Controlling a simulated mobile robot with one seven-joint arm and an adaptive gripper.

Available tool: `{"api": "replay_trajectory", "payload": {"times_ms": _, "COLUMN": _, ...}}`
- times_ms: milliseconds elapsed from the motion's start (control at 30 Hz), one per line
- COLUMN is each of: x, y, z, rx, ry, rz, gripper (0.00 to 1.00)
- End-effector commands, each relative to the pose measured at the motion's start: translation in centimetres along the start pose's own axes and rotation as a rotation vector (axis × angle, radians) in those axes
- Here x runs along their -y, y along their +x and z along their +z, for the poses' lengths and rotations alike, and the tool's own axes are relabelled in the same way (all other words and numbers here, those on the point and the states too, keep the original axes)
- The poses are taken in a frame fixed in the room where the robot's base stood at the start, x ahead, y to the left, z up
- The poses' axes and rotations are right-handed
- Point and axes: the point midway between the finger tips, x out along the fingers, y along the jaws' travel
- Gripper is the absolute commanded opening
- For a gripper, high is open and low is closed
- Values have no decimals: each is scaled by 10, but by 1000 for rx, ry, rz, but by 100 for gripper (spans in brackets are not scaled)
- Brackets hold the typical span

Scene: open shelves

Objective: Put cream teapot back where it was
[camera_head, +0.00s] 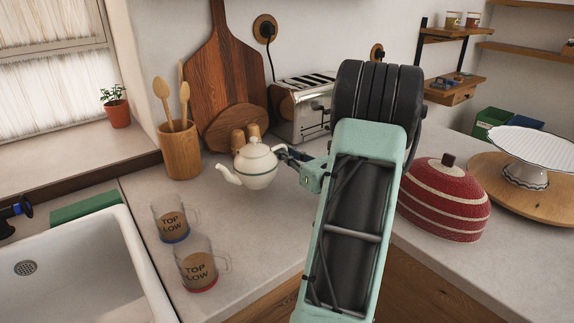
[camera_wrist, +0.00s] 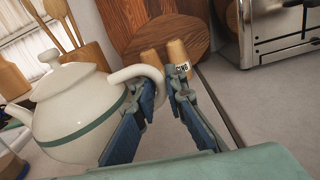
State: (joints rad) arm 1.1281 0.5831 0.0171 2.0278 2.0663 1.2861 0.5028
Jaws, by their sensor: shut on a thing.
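The cream teapot (camera_head: 256,165) has a green band and a small knob lid. Its spout points left in the head view. My gripper (camera_head: 284,158) is at its right side, by the handle. In the wrist view the teapot (camera_wrist: 75,115) fills the left part, slightly tilted in the picture. My gripper's blue-padded fingers (camera_wrist: 160,105) are shut on its handle. Whether the teapot's base touches the counter (camera_head: 135,200) I cannot tell. Part of the handle is hidden between the fingers.
Two glass mugs (camera_head: 172,222) (camera_head: 198,268) stand in front, near the sink (camera_head: 85,270). Behind are a utensil holder (camera_head: 180,150), wooden shakers (camera_head: 238,140), cutting boards (camera_head: 225,75) and a toaster (camera_head: 303,105). A red striped dome (camera_head: 445,200) and a cake stand (camera_head: 525,165) stand right.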

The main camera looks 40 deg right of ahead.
Motion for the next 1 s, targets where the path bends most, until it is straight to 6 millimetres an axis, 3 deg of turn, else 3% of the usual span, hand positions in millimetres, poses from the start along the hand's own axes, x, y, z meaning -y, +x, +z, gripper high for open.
{"api": "replay_trajectory", "payload": {"times_ms": 333, "x": 11, "y": 7, "z": -11, "rx": 8, "ry": 1, "rz": 1, "gripper": 0}}
{"api": "replay_trajectory", "payload": {"times_ms": 567, "x": 13, "y": 8, "z": -40, "rx": 7, "ry": 3, "rz": 1, "gripper": 0}}
{"api": "replay_trajectory", "payload": {"times_ms": 800, "x": 13, "y": 8, "z": -41, "rx": 8, "ry": 0, "rz": 1, "gripper": 0}}
{"api": "replay_trajectory", "payload": {"times_ms": 833, "x": 13, "y": 7, "z": -44, "rx": 1, "ry": -1, "rz": 0, "gripper": 14}}
{"api": "replay_trajectory", "payload": {"times_ms": 1000, "x": 13, "y": 7, "z": -44, "rx": 1, "ry": -1, "rz": 0, "gripper": 29}}
